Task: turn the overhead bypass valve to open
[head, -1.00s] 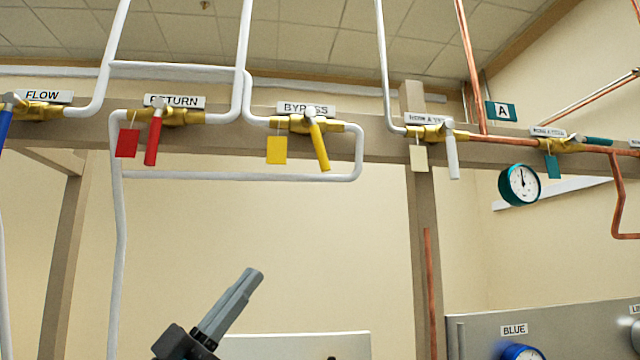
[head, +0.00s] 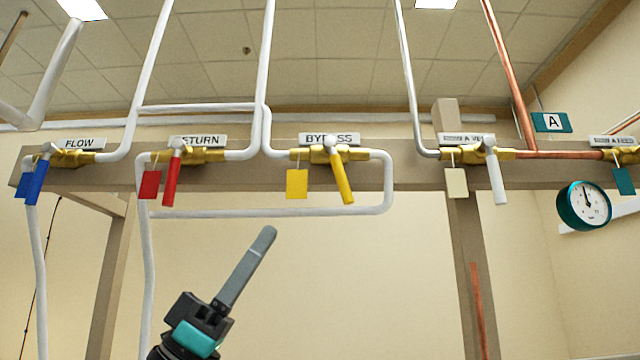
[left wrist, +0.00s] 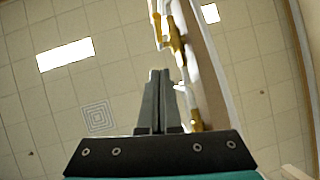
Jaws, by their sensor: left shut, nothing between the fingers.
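The bypass valve (head: 318,155) is a brass valve on the overhead beam, under a sign reading BYPASS (head: 331,139). Its yellow handle (head: 342,177) hangs down, tilted a little to the right at the bottom. A yellow tag (head: 297,184) hangs left of the handle. My left gripper (head: 268,234) is below and left of the handle, apart from it, pointing up and to the right. In the left wrist view the left gripper (left wrist: 159,75) has its fingers together and holds nothing. Brass valves show beyond it there, but which they are I cannot tell. My right gripper is not in view.
The FLOW valve's blue handle (head: 38,182) and RETURN valve's red handle (head: 172,181) hang to the left. A white-handled valve (head: 495,178) and a teal gauge (head: 584,205) are to the right. A white pipe (head: 260,213) runs below the bypass valve. Space below it is mostly clear.

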